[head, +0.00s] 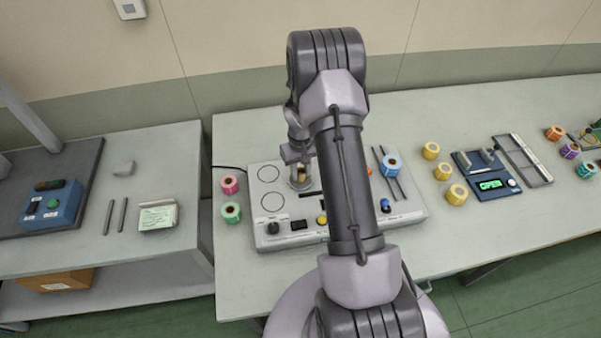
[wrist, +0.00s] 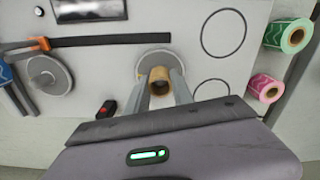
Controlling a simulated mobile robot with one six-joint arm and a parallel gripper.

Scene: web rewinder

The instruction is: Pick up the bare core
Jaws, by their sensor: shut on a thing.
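The bare core (wrist: 160,82) is a small brown cardboard tube. In the wrist view it stands between the two fingers of my gripper (wrist: 161,78), which are shut on it. Below it is a round grey disc (wrist: 147,57) on the rewinder's top plate; I cannot tell whether the core touches it. In the head view my gripper (head: 300,178) is over the left part of the rewinder (head: 283,238), and the core shows only as a small brown patch (head: 301,170). My arm hides the middle of the machine.
Pink (head: 229,185) and green (head: 231,212) rolls stand left of the rewinder. A blue roll (head: 391,163) is on its right part. Several yellow rolls (head: 431,150) and a blue scale (head: 487,180) stand farther right. A second table (head: 170,160) is at left, across a narrow gap.

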